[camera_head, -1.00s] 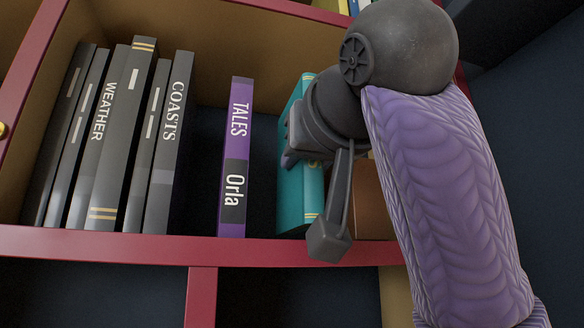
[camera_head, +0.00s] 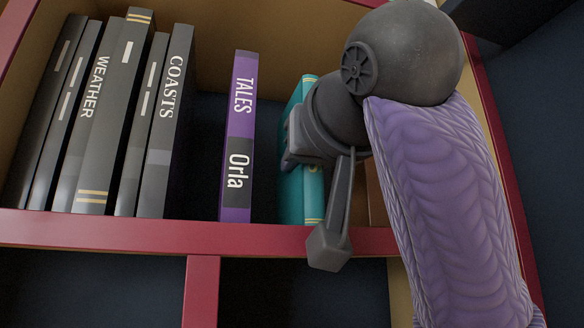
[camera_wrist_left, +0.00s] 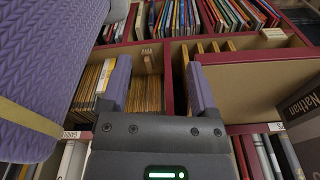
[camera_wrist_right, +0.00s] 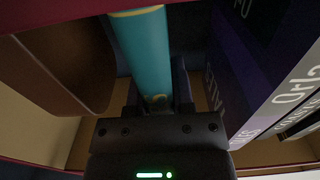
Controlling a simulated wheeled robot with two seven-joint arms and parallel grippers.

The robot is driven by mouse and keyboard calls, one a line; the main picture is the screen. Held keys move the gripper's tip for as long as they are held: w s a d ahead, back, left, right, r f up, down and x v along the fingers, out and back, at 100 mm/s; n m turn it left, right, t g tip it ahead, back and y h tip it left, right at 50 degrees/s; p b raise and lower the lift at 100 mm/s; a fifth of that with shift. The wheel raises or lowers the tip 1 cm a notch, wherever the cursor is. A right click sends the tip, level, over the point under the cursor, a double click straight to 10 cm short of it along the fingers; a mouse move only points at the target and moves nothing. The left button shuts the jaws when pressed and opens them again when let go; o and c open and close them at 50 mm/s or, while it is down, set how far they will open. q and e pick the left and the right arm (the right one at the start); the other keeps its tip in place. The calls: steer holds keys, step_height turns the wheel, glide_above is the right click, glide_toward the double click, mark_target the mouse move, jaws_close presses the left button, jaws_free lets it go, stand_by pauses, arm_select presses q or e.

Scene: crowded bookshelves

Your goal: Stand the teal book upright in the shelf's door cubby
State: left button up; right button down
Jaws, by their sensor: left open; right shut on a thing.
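The teal book (camera_head: 312,195) stands roughly upright in the shelf compartment in the head view, to the right of the purple book. My right gripper (camera_head: 292,140) is shut on it from the front, and the wrist hides part of its spine. In the right wrist view the teal book (camera_wrist_right: 147,55) runs between the fingers. My left gripper (camera_wrist_left: 160,88) is open and empty in the left wrist view. The left gripper is not in the head view.
The purple TALES book (camera_head: 238,140) stands left of the teal book with a gap. Several grey books (camera_head: 100,120) lean further left. A brown panel (camera_wrist_right: 80,60) is close beside the teal book in the right wrist view. The red shelf edge (camera_head: 120,232) runs below.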

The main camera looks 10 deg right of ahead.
steer(key=shift+c, duration=2)
jaws_free()
steer(key=shift+w, duration=0.1)
steer(key=s+b, duration=0.4)
steer(key=s, duration=0.5)
steer(key=shift+d, duration=0.15)
